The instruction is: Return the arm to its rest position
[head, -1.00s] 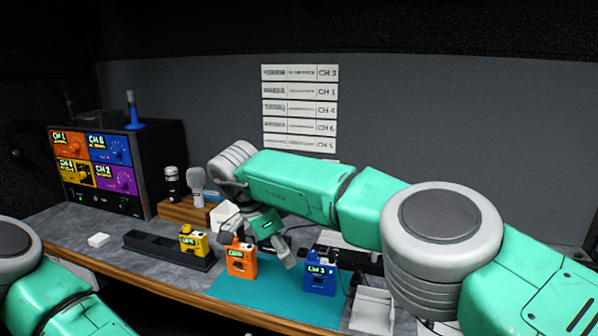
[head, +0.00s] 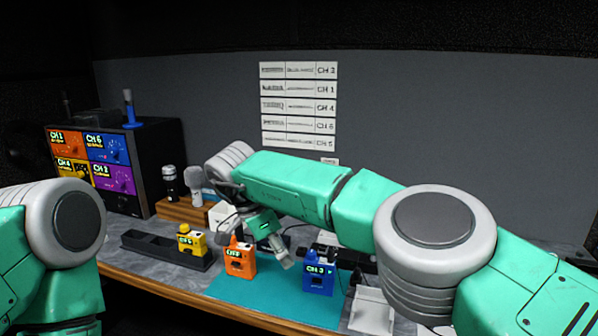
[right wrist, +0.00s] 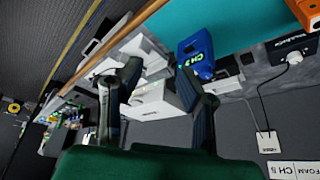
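My right arm (head: 292,188) reaches in from the right across the bench. Its gripper (head: 270,246) hangs above the teal mat (head: 225,285), between an orange pack (head: 240,262) and a blue pack marked CH 3 (head: 318,277), both upright on the mat. In the right wrist view the gripper's two fingers (right wrist: 155,82) are apart with nothing held between them. The blue pack (right wrist: 196,55) shows beyond the fingers there. My left arm (head: 65,225) shows at the left edge as a grey joint and green links. Its gripper is out of view.
A yellow pack (head: 191,241) sits in the black tray (head: 140,244). Two microphones stand in a wooden block (head: 180,212) beside the black rack (head: 160,150). A white holder (head: 370,315) is right of the mat. Channel labels (head: 298,105) hang on the back wall.

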